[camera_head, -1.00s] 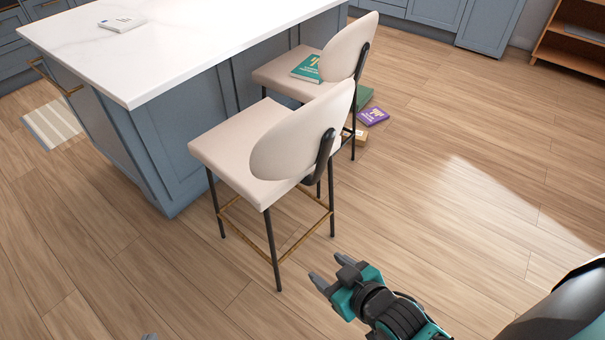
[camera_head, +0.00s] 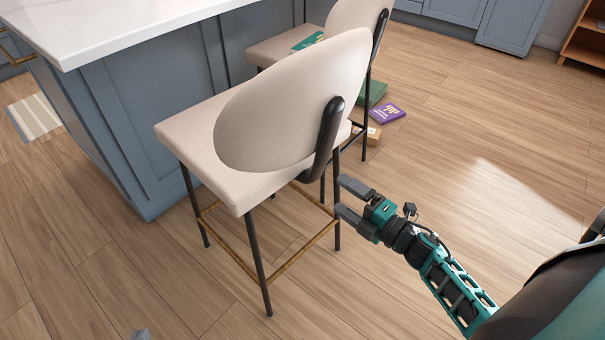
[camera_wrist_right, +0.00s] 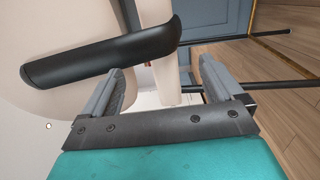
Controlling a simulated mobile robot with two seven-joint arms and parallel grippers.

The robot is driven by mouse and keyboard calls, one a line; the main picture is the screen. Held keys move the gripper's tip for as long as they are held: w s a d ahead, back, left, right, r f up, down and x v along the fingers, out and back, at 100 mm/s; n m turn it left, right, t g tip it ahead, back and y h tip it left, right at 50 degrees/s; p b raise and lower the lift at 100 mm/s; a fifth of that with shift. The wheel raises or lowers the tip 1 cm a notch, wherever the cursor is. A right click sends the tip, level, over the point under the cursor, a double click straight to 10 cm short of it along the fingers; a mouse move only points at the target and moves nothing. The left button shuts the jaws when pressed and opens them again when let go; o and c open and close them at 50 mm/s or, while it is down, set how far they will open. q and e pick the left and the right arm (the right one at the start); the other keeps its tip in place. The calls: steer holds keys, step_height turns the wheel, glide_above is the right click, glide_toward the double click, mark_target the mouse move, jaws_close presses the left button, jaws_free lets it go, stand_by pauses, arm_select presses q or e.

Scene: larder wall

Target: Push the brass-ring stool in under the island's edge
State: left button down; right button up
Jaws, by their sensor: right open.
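The near stool (camera_head: 190,150) has a cream seat, a rounded back, black legs and a brass foot ring (camera_head: 290,258). It stands beside the island (camera_head: 150,120), its seat outside the white top's edge (camera_head: 120,50). My right gripper (camera_head: 341,195) is open just right of the stool's rear leg, below the back's black bracket (camera_head: 327,140). In the right wrist view the open jaws (camera_wrist_right: 160,72) face the cream stool, with the bracket (camera_wrist_right: 100,52) crossing close above; contact cannot be told. A small tip of my left gripper (camera_head: 141,334) shows at the bottom edge.
A second cream stool (camera_head: 350,14) stands behind, with a teal book (camera_head: 307,41) on its seat. A purple book (camera_head: 387,112), a green item (camera_head: 375,92) and a small tan box (camera_head: 373,135) lie on the floor beside it. Floor to the right is clear.

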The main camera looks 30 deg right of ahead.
mark_target(303, 168)
steer(key=b+x, duration=0.3)
steer(key=x, duration=1.1)
steer(key=shift+w+a+b, duration=0.1)
steer(key=shift+w+b, duration=0.2)
steer(key=shift+w, duration=0.15)
arm_select(q)
steer(key=shift+w+d+f+h, duration=0.1)
steer(key=shift+d+f+h, duration=0.2)
steer(key=shift+d+f, duration=0.4)
arm_select(e)
steer(key=shift+r, duration=0.1)
arm_select(q)
steer(key=shift+a, duration=0.1)
arm_select(e)
steer(key=c, duration=1.1)
arm_select(q)
steer(key=shift+a+f, duration=0.1)
steer(key=shift+f, duration=0.15)
arm_select(e)
jaws_close()
